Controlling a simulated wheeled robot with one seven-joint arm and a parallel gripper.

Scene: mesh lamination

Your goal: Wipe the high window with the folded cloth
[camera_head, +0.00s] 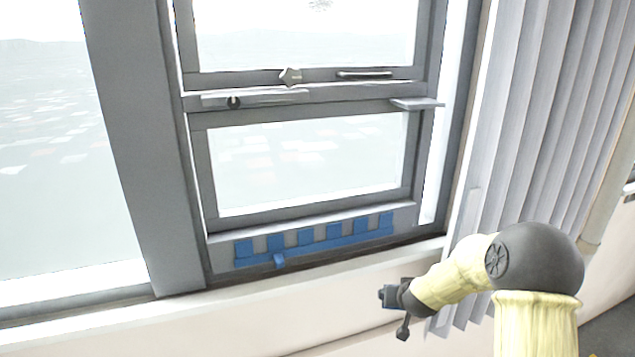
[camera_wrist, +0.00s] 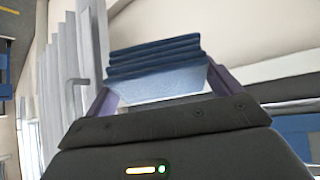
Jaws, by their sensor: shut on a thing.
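My gripper (camera_head: 387,295) is at the lower right of the head view, below the window and in front of the pale wall under the sill. In the wrist view its two fingers are shut on the folded cloth (camera_wrist: 157,62), which is dark blue with several stacked layers. In the head view only a small bit of blue shows at the gripper tip. The window has an upper pane (camera_head: 305,38) cut off by the top edge and a lower pane (camera_head: 310,163). The gripper and cloth are apart from both panes.
A blue strip with several blue squares (camera_head: 315,243) runs along the window's lower frame. Handles and a small ledge (camera_head: 417,103) stick out of the middle rail. Vertical blinds (camera_head: 530,110) hang at the right, close to my arm. The space before the panes looks clear.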

